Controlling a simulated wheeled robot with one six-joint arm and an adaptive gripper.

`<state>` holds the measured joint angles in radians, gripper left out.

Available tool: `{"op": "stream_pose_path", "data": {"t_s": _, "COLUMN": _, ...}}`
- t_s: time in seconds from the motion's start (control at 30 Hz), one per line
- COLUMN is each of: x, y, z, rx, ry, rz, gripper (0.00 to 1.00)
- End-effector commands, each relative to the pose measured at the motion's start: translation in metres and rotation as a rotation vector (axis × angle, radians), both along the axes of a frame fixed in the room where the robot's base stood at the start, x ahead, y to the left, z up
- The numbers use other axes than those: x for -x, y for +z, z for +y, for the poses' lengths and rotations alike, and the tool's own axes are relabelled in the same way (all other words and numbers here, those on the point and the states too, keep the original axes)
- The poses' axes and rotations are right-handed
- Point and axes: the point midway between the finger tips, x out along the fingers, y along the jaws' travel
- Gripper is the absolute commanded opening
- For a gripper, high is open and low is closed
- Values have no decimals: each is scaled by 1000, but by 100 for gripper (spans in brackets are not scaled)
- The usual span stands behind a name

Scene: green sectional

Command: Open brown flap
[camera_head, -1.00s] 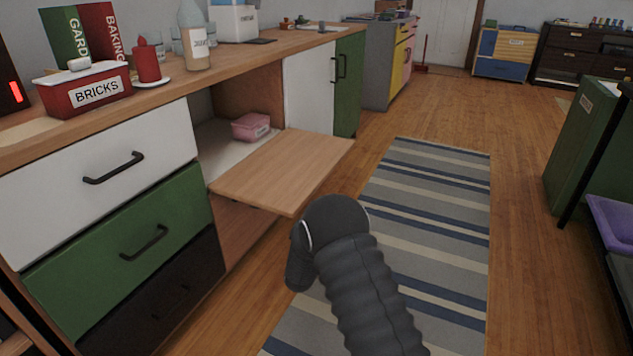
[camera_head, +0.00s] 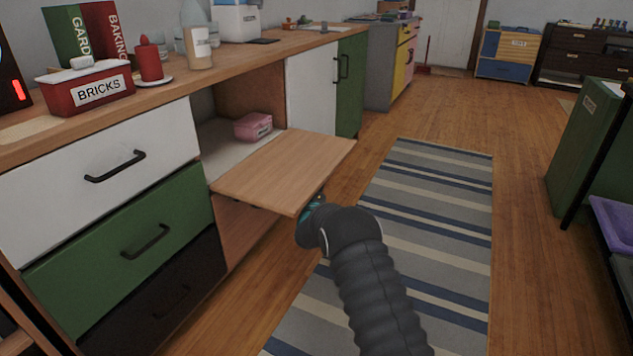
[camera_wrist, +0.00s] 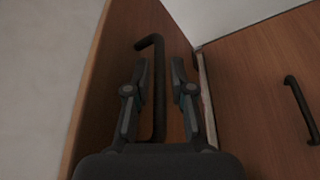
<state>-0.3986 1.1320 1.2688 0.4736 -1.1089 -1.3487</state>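The brown flap (camera_head: 285,170) is swung down and stands out level from the counter front, with its compartment open behind it. My gripper (camera_head: 312,207) is at the flap's front right corner, partly hidden by my wrist. In the wrist view, my gripper (camera_wrist: 160,78) has its two fingers apart, one on each side of a black bar handle (camera_wrist: 158,105) on a brown panel (camera_wrist: 118,70), which appears to be the flap's outer face. A gap shows between the handle and the right finger. Contact with the left finger is unclear.
A pink box (camera_head: 253,126) sits inside the compartment. A second black handle (camera_wrist: 300,108) is on another brown panel at right in the wrist view. White and green drawers (camera_head: 120,235) stand left of the flap. A striped rug (camera_head: 430,220) covers open floor at right.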

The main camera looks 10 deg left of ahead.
Motion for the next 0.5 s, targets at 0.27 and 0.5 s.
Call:
{"op": "stream_pose_path", "data": {"t_s": 0.27, "x": -6, "y": 2, "z": 0, "rx": 0, "ry": 1, "rz": -1, "gripper": 23}}
{"op": "stream_pose_path", "data": {"t_s": 0.5, "x": -6, "y": 2, "z": 0, "rx": 0, "ry": 1, "rz": -1, "gripper": 0}}
